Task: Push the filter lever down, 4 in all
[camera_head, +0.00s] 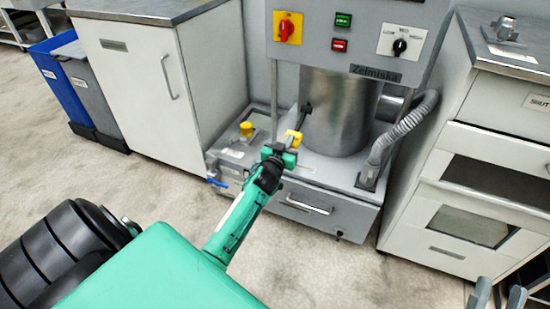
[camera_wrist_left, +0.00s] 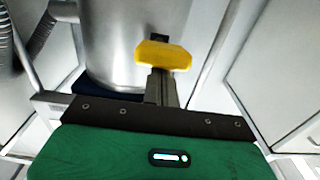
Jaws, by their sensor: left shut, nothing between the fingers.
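The filter lever (camera_head: 292,137) has a yellow handle on a dark rod, in front of the steel cylinder of the grey machine. In the left wrist view the yellow handle (camera_wrist_left: 163,57) is just beyond my fingertips. My left gripper (camera_head: 286,146) is shut and empty, right at the handle; its shut fingers (camera_wrist_left: 160,85) overlap the handle's lower edge in the left wrist view. I cannot tell whether they touch it. The rod behind the handle is mostly hidden in the left wrist view. My right gripper (camera_head: 498,298) is at the bottom right edge, fingers apart, away from the machine.
The machine's panel (camera_head: 350,38) has a red-and-yellow switch, green and red buttons and a dial. A yellow knob (camera_head: 246,128) sits on its base, left of the lever. A grey hose (camera_head: 405,127) is to the right. Cabinets flank the machine; the floor in front is clear.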

